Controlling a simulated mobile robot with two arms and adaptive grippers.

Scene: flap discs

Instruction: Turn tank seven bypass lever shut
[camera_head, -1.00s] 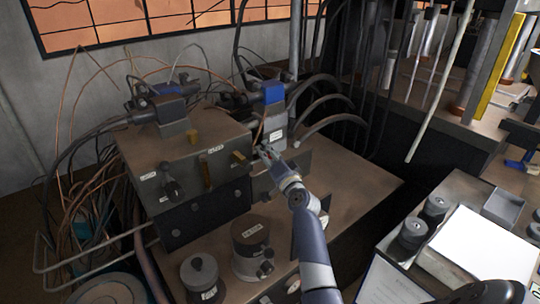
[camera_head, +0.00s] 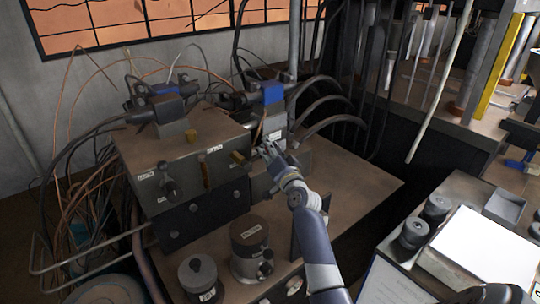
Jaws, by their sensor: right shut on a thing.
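My right gripper (camera_head: 271,150) is at the front of a grey valve block with a blue top (camera_head: 273,94), at the back of the bench. It is shut on a small lever there, which its fingers mostly hide. I cannot read a tank number on it or tell the lever's exact angle. To the left stands a brown metal box with small labels, a dark knob lever (camera_head: 170,188) and brass tabs (camera_head: 238,158). My left gripper is not in view.
Two lidded canisters (camera_head: 250,247) stand at the bench front. Hoses (camera_head: 325,125) curve behind the valve block, and loose wires hang at the left. The bench top right of my forearm is clear. A side table with white paper (camera_head: 485,245) is at the right.

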